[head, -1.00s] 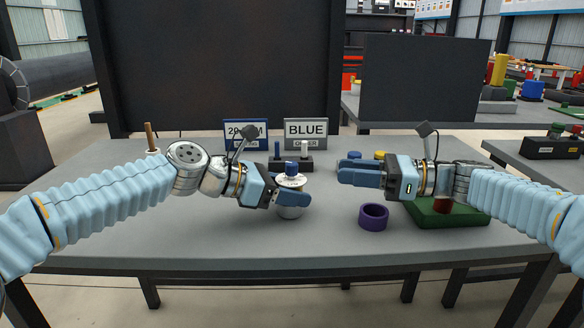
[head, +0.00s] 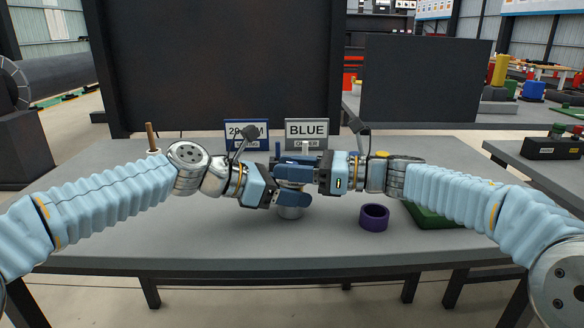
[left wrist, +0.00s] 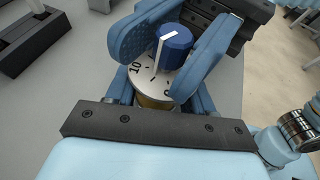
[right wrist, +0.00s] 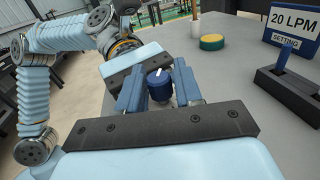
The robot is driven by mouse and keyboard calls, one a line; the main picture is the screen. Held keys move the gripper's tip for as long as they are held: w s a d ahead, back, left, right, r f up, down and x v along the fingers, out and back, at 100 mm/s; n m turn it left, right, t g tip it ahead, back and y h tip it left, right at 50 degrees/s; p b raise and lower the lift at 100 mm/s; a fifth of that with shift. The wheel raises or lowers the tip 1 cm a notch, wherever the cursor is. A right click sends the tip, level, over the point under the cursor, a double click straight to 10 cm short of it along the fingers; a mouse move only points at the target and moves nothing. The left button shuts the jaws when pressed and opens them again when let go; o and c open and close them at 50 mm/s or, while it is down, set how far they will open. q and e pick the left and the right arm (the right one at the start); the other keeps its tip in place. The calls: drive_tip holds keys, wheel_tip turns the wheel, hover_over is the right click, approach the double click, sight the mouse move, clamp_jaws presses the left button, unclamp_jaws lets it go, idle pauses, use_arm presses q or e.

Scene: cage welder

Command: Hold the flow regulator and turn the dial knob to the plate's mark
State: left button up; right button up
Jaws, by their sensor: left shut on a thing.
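The flow regulator (head: 291,212) is held upright over the table, its silver body mostly hidden by fingers in the head view. My left gripper (head: 283,196) is shut on its body. In the left wrist view, the blue dial knob (left wrist: 173,45) with a white pointer line stands above the silver dial plate (left wrist: 147,82), where a "10" and tick marks show. My right gripper (head: 292,170) is open with its fingers on either side of the knob. In the right wrist view, gaps show between the knob (right wrist: 160,85) and those fingers.
Signs reading "20 LPM SETTING" (right wrist: 292,25) and "BLUE" (head: 306,129) stand behind, with a dark block (right wrist: 285,85) holding pegs before them. A purple ring (head: 374,217) and a green tray (head: 430,217) lie to the right. The table's front left is clear.

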clamp_jaws()
drive_tip(key=shift+m+t, duration=0.3)
drive_tip(key=m+t+h, duration=0.1)
drive_tip(key=m+t, duration=0.1)
drive_tip(key=t, duration=0.1)
drive_tip(key=m+t+h, duration=0.2)
drive_tip(key=t, duration=0.1)
drive_tip(key=shift+r, duration=0.1)
drive_tip(key=shift+d+r+m+t+h, duration=0.1)
drive_tip(key=shift+r+m+t+h, duration=0.05)
drive_tip(key=shift+m+t+h, duration=1.55)
drive_tip(key=shift+h, duration=0.1)
unclamp_jaws()
drive_tip(key=shift+f, duration=0.2)
